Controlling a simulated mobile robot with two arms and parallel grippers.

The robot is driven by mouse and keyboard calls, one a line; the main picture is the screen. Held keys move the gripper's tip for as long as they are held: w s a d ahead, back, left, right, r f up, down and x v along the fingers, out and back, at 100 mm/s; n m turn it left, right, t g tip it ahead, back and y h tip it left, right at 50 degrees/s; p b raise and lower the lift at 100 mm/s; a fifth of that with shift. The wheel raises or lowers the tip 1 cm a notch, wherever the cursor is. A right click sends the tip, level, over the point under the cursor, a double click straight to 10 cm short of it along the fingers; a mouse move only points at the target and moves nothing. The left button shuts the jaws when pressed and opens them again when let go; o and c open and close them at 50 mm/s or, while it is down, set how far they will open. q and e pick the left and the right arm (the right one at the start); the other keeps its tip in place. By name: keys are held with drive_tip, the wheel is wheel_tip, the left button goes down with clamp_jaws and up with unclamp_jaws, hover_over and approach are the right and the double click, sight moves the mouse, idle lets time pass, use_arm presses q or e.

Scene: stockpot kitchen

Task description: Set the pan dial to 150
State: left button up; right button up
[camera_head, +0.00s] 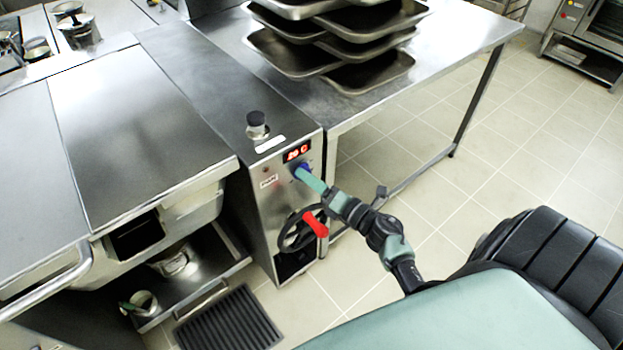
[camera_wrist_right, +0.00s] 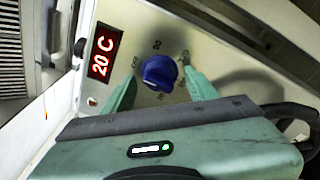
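The pan dial is a round blue knob (camera_wrist_right: 159,73) on the steel front panel of the pan's control column, with small printed marks around it. In the head view the dial (camera_head: 301,169) is mostly covered by my right gripper (camera_head: 307,174). In the right wrist view my right gripper (camera_wrist_right: 158,67) has one green finger on each side of the dial. The fingers stand apart with the knob between them, and I cannot tell if they touch it. The red display (camera_wrist_right: 103,53) reads 20 C; it also shows in the head view (camera_head: 297,152). My left gripper is out of view.
A black handwheel with a red handle (camera_head: 315,224) sits just below the dial. The large lidded pan (camera_head: 130,125) is left of the column. Stacked trays (camera_head: 365,75) lie on the steel table (camera_head: 460,35) behind. A dark floor grate (camera_head: 228,322) lies in front.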

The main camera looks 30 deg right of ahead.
clamp_jaws()
drive_tip(key=shift+m, duration=0.4)
drive_tip(key=shift+s+a+n+h+p, duration=0.1)
drive_tip(key=shift+n+h+p, duration=0.9)
drive_tip(key=shift+n, duration=4.65)
drive_tip(key=shift+w+a+n+h+p, duration=0.1)
drive_tip(key=shift+n+h+p, duration=0.9)
drive_tip(key=shift+n, duration=4.7)
drive_tip(key=shift+s+a+n+h+p, duration=0.1)
drive_tip(key=shift+n+h+p, duration=0.3)
drive_tip(key=shift+n+p, duration=3.2)
drive_tip(key=n+b, duration=0.4)
